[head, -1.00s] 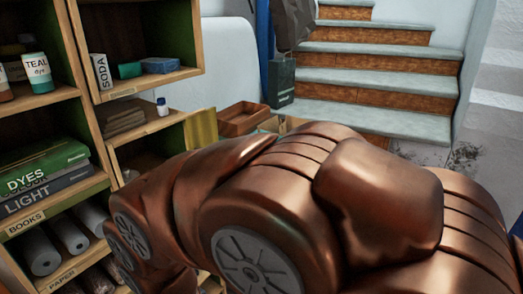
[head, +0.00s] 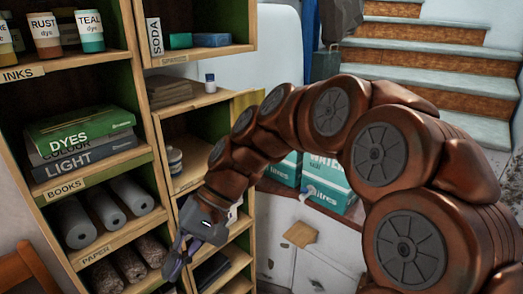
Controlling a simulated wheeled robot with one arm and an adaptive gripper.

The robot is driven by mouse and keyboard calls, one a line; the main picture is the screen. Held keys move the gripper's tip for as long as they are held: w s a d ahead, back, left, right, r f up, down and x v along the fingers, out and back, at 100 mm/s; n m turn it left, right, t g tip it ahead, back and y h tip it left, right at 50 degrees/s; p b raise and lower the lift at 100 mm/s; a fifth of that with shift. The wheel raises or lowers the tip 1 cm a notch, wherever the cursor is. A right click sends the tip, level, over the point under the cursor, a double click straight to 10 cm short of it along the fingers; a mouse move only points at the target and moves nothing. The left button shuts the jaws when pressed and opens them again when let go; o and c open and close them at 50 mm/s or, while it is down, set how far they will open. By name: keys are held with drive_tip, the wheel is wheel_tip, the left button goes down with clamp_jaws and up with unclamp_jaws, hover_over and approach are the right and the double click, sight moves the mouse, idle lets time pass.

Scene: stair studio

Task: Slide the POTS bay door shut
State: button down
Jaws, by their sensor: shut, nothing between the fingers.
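No label reading POTS is legible in the head view. A white-and-blue pot (head: 174,160) stands in an open bay in the middle of the wooden shelf unit, partly hidden by my arm. A yellowish panel (head: 247,104) juts from the right side of that unit, above the arm; it may be the bay's door, but I cannot tell. My gripper (head: 174,262) points down in front of the lower shelves, beside the rolls, shut and empty. I cannot tell whether it touches the shelf. My arm hides part of the right-hand bays.
The shelves hold dye jars (head: 90,31), books (head: 80,135) and paper rolls (head: 105,210). Teal boxes (head: 328,182) stand on a white cabinet (head: 305,240) behind my arm. Stairs (head: 435,65) rise at the back right. A wooden chair (head: 22,265) is at lower left.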

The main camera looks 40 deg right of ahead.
drive_tip(key=w+d+r+m+t+y+b, duration=0.2)
drive_tip(key=w+d+t+y+b, duration=0.15)
drive_tip(key=w+d, duration=0.45)
drive_tip(key=w+d+r+m+t+y+b, duration=0.2)
drive_tip(key=w+d+m+t+y+b, duration=0.15)
drive_tip(key=w+d, duration=0.55)
drive_tip(key=d+f+m+t+b, duration=0.1)
drive_tip(key=d+m+t, duration=0.15)
drive_tip(key=d, duration=0.65)
drive_tip(key=s+d+f+m+t+b, duration=0.15)
drive_tip(key=d+t, duration=0.25)
drive_tip(key=d, duration=0.5)
drive_tip(key=d+m+t+b, duration=0.15)
drive_tip(key=d+t, duration=0.25)
drive_tip(key=d, duration=0.5)
drive_tip(key=w+a+r, duration=0.2)
drive_tip(key=w+a, duration=0.1)
drive_tip(key=a, duration=0.2)
drive_tip(key=w+a+r+n, duration=0.1)
drive_tip(key=w+a+r, duration=0.1)
drive_tip(key=w+a, duration=0.2)
drive_tip(key=shift+a+r+h+b, duration=0.3)
drive_tip(key=shift+a+b, duration=0.1)
drive_tip(key=shift+a, duration=0.1)
drive_tip(key=shift+a+g, duration=0.15)
drive_tip(key=shift+g, duration=0.1)
